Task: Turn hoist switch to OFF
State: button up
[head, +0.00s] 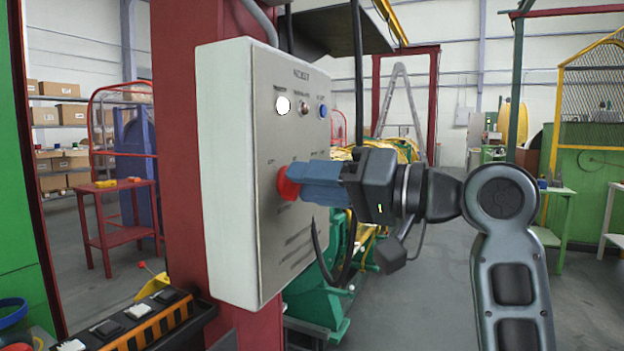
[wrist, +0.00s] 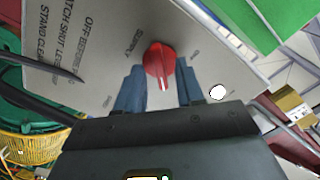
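The hoist switch is a red rotary knob (head: 287,185) low on the front of a pale grey control box (head: 222,170). In the wrist view the red knob (wrist: 160,62) has a white pointer mark on its lower end, towards my gripper's palm. Small labels surround it; "SUPPLY" is readable, the position labels are too small to read surely. My gripper (head: 304,178) is at the knob, coming from the right. Its two blue fingers (wrist: 161,92) are spread, one on each side of the knob. I cannot tell whether either finger touches it.
The box hangs on a red column (head: 187,130). A white lamp (head: 283,105) and a blue button (head: 323,111) sit above the knob. Dark cables hang by the box. An orange-striped panel (head: 140,325) is below left. Open floor lies behind to the right.

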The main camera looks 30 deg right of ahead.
jog(key=shift+w+a, duration=0.15)
jog(key=shift+w, duration=0.05)
grip_shut()
dwell(0.4)
